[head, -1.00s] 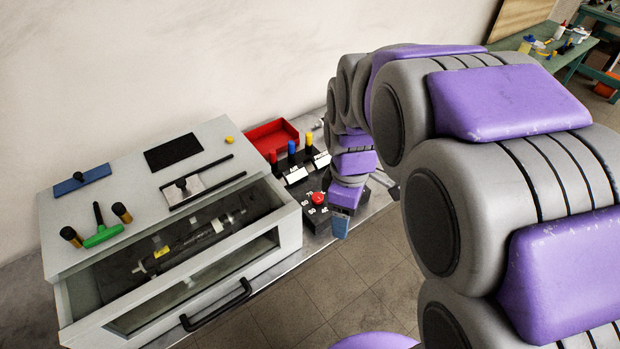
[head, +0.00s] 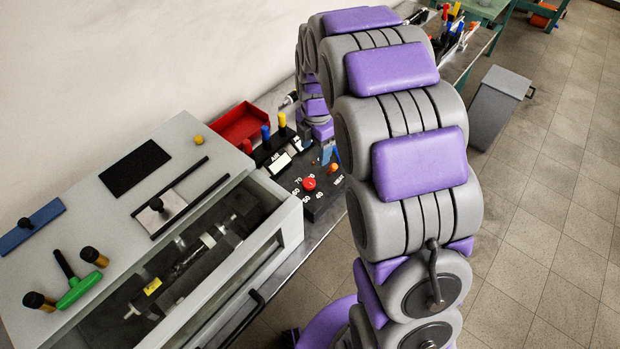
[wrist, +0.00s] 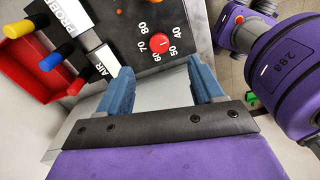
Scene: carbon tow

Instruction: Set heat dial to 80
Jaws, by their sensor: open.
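The heat dial is a red round knob (head: 309,183) on a black panel (head: 322,205) marked 40 to 80 and HEAT.
Levers with red, blue and yellow (head: 282,119) tops stand beside the dial panel, near a red tray (head: 240,124). An orange button (head: 333,168) is right of the knob. A grey bin (head: 497,105) stands right on open floor.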

